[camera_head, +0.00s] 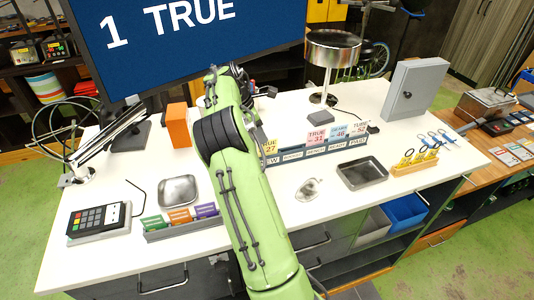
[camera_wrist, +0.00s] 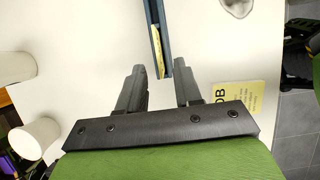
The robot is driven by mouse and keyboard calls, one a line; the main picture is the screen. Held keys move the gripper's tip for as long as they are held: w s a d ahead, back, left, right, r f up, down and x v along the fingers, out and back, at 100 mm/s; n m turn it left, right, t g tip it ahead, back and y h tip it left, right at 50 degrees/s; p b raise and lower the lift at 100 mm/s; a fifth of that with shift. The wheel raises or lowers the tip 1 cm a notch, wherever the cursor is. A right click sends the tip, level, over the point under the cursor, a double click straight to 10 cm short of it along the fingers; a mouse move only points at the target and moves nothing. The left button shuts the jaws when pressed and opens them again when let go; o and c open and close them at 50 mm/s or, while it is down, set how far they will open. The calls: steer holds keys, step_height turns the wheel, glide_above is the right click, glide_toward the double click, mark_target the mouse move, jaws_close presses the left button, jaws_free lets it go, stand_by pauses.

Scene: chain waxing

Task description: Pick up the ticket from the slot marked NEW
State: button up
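The ticket rack (camera_head: 317,151) is a long blue-grey holder with a row of labelled slots. A yellow ticket (camera_head: 270,147) marked 27 stands in its leftmost slot, whose label shows only "EW" beside my arm. In the wrist view the rack (camera_wrist: 158,22) is seen nearly end-on, with the yellow ticket (camera_wrist: 158,62) as a thin strip near its close end. My gripper (camera_wrist: 159,70) is open and empty, its fingertips on either side of that rack end, with gaps on both sides. Whether they are level with the ticket is unclear. My arm hides the gripper in the head view.
Pink, blue and white tickets (camera_head: 317,137) stand farther right in the rack. A metal tray (camera_head: 362,173) lies in front of it, and an orange block (camera_head: 178,126) stands left of my arm. A yellow printed sheet (camera_wrist: 238,98) lies right of my gripper.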

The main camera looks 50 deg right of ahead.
mark_target(268, 145)
steer(key=x, duration=0.6)
steer(key=shift+s+d+f+p, duration=0.1)
steer(key=shift+d+f+p, duration=0.05)
steer(key=shift+p, duration=0.2)
steer(key=shift+d+f, duration=0.25)
steer(key=shift+a, duration=0.1)
jaws_close()
